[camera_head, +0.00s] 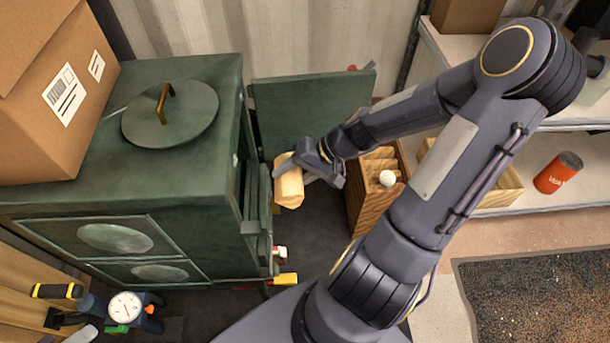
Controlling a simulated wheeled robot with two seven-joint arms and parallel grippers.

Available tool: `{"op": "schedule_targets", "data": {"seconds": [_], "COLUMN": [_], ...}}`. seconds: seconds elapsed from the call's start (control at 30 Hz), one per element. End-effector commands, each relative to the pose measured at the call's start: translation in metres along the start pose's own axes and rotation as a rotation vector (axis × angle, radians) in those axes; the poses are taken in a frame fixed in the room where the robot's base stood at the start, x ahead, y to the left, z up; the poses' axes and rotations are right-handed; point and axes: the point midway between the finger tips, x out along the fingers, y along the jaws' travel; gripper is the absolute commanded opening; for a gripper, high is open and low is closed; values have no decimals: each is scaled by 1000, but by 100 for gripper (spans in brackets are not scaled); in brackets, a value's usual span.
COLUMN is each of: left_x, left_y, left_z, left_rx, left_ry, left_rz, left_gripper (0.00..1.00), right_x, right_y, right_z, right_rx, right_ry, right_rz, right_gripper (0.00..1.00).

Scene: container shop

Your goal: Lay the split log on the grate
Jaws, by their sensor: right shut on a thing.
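The split log (289,188) is a short, pale wooden piece. My right gripper (297,170) is shut on it and holds it just right of the green stove (195,210), by the stove's open side. The stove door (315,108) stands swung open behind the gripper. The grate cannot be made out from this angle; the inside of the stove is hidden by its top and side wall. My left gripper is not in view.
A wooden crate (362,205) with a white knob or ball (387,178) stands right of the log, under my right arm. A cardboard box (60,90) and a round lid (170,113) sit on the stove. An orange can (558,172) stands on the right shelf.

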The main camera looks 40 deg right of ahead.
Motion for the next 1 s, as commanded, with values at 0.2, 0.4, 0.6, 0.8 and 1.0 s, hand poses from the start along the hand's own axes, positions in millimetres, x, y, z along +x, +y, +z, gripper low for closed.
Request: {"op": "schedule_targets", "data": {"seconds": [0.2,0.4,0.6,0.8,1.0], "left_x": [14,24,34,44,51], "left_y": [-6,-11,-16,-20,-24], "left_z": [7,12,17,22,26], "left_rx": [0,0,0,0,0], "left_ry": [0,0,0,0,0], "left_rz": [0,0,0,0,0], "left_gripper": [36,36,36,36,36], "right_x": [20,37,53,68,84], "right_y": [-12,-24,-36,-48,-60], "right_z": [0,0,0,0,0], "right_rx": [-6,-5,-6,-6,-6], "right_ry": [-1,-1,-1,-1,0], "right_rz": [0,-1,-1,-1,-1], "right_gripper": [22,22,22,22,22]}}
